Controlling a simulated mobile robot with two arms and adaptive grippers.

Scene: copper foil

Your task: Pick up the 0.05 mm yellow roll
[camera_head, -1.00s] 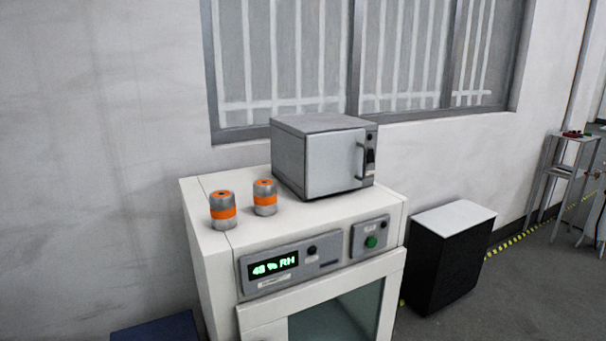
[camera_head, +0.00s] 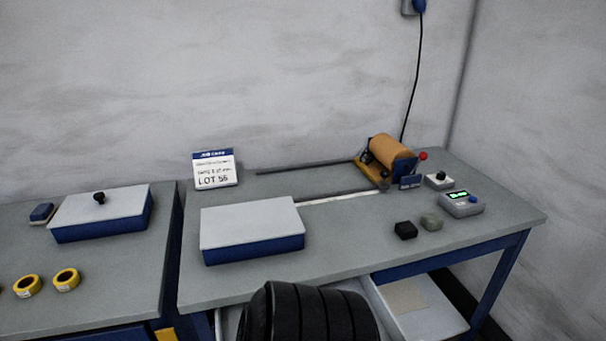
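Two yellow rolls lie on the left workbench in the head view: one roll (camera_head: 27,286) near the left edge and another roll (camera_head: 66,279) just to its right. Both have dark centres and small pale labels, too small to read, so I cannot tell which is 0.05 mm. Neither of my grippers shows.
The left workbench (camera_head: 110,270) also bears a blue box with a grey lid and black knob (camera_head: 100,213). The right workbench (camera_head: 330,240) holds another lidded box (camera_head: 252,228), a LOT 56 sign (camera_head: 214,170), a copper-coloured roll on a stand (camera_head: 388,150), and an open drawer (camera_head: 425,315).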

